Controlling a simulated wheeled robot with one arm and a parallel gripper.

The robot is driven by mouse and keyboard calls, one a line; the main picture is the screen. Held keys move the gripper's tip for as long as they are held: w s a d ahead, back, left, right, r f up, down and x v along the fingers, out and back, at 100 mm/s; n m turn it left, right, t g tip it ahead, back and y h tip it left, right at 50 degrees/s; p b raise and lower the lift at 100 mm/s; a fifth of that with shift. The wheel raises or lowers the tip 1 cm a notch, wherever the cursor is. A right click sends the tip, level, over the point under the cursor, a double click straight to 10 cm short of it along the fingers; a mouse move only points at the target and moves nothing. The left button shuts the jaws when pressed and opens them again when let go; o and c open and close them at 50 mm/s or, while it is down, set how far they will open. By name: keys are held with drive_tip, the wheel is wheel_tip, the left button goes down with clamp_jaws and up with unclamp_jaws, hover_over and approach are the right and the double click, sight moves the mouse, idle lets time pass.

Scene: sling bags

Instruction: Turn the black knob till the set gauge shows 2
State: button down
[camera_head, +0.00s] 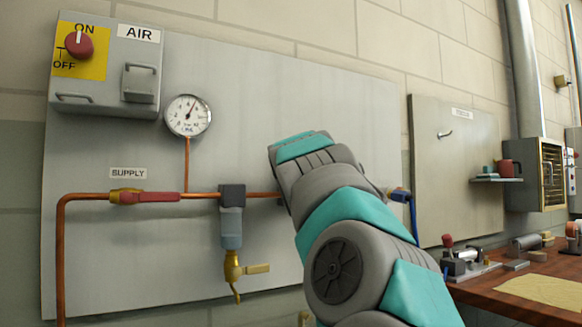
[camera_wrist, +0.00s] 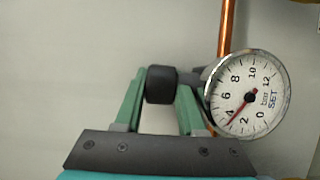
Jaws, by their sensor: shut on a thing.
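The black knob (camera_wrist: 162,85) shows in the middle of the wrist view. My gripper (camera_wrist: 161,92) has its two green fingers on either side of it, shut on it. The set gauge (camera_wrist: 262,112) is a white round dial marked SET, right of the knob. It appears tilted in this view. Its red needle points between 2 and 4, at about 3. In the head view my grey and teal arm hides the knob, the set gauge and my gripper.
In the head view another gauge (camera_head: 187,115) stands above the copper supply pipe (camera_head: 90,197). A red-handled valve (camera_head: 145,197) and a brass drain (camera_head: 233,267) are on the left. A wooden bench (camera_head: 520,285) with tools is at right.

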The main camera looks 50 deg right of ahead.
idle(0.3)
drive_tip(key=c, duration=0.8)
unclamp_jaws()
drive_tip(key=shift+b+v, duration=0.75)
drive_tip(key=shift+v, duration=3.1)
